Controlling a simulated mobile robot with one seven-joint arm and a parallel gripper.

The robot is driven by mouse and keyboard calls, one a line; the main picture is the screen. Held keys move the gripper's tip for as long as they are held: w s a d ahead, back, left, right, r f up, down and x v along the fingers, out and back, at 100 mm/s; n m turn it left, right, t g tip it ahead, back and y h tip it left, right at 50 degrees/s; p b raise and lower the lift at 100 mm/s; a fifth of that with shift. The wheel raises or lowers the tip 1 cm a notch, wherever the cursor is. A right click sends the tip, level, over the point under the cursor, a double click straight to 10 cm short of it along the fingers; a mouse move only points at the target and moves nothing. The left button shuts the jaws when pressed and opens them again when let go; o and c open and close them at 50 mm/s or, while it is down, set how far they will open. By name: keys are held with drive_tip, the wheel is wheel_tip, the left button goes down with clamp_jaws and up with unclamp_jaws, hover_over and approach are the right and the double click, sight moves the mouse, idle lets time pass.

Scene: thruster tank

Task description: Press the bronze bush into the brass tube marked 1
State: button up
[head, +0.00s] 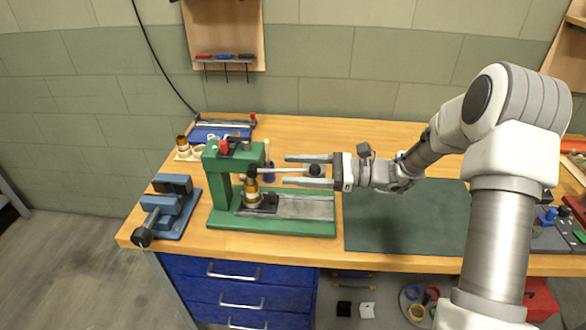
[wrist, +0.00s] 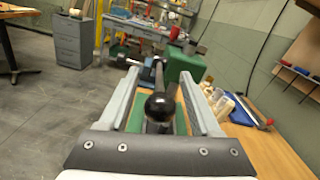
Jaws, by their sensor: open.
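The green press (head: 225,180) stands on the bench, with its lever pointing right and ending in a black ball knob (head: 315,170). My gripper (head: 285,169) is open, its fingers on either side of the lever and knob. In the wrist view the knob (wrist: 160,106) lies between the open fingers (wrist: 158,72), with visible gaps to both. A brass-coloured tube (head: 252,198) stands upright on a dark block under the ram, with a bronze-coloured part above it. I cannot tell how far the bush sits in the tube, and no number is readable.
A blue vise (head: 170,208) stands left of the press. A cream holder (head: 190,153) with a brass-coloured piece and a blue tray (head: 220,130) lie behind. A dark green mat (head: 405,222) lies clear to the right. A tool board (head: 225,35) hangs on the wall.

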drive_tip(key=shift+a, duration=0.4)
drive_tip(key=shift+c, duration=0.2)
clamp_jaws()
idle(1.0)
